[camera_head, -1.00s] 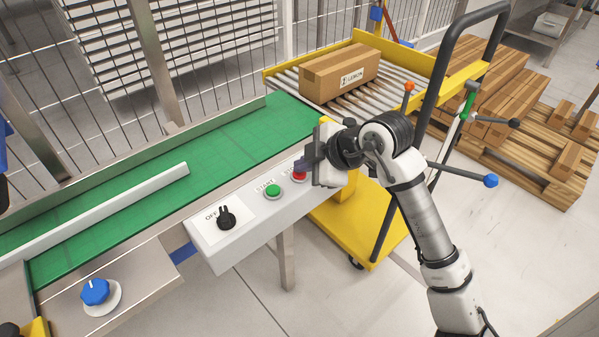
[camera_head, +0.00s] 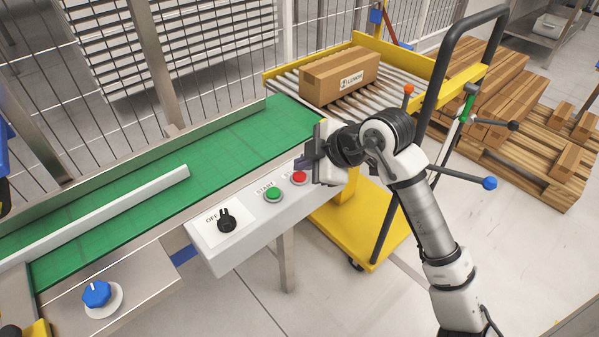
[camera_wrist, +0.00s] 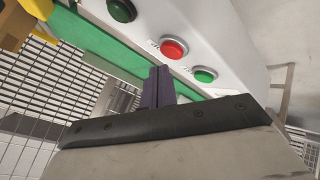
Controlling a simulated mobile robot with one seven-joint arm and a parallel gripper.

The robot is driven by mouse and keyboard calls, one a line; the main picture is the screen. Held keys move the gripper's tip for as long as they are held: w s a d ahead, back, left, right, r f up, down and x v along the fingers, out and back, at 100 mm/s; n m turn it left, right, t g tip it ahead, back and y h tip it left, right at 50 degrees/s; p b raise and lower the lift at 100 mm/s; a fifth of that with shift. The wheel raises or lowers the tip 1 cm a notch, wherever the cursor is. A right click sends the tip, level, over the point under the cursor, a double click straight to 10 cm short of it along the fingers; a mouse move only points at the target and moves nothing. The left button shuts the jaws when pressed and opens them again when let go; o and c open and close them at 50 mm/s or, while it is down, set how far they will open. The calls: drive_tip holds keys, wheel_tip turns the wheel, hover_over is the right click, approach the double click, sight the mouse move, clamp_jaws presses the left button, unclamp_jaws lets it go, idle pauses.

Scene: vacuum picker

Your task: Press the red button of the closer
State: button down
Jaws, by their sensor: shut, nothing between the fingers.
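The red button (camera_head: 299,178) sits on the sloped face of a white control box (camera_head: 238,252) beside the green belt. It is in plain view just left of and below my gripper. In the wrist view the red button (camera_wrist: 173,47) lies between a dark green round button (camera_wrist: 122,10) and a brighter green one (camera_wrist: 205,75). My gripper (camera_head: 306,166) is shut and empty, its dark purple fingers close above the box. The fingertips also show in the wrist view (camera_wrist: 160,72), pointing near the red button, apparently apart from it. The box's right end is partly hidden by my gripper.
The box also carries a green START button (camera_head: 273,195) and a black OFF switch (camera_head: 227,220). A green conveyor belt (camera_head: 235,145) runs behind it. A yellow roller cart (camera_head: 345,235) bears a cardboard box (camera_head: 340,75). A blue knob (camera_head: 96,293) is at lower left.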

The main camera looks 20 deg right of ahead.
sight(305, 178)
drive_tip(key=shift+r+p, duration=1.6)
drive_tip(key=shift+r, duration=0.95)
drive_tip(key=shift+s+d+f, duration=0.1)
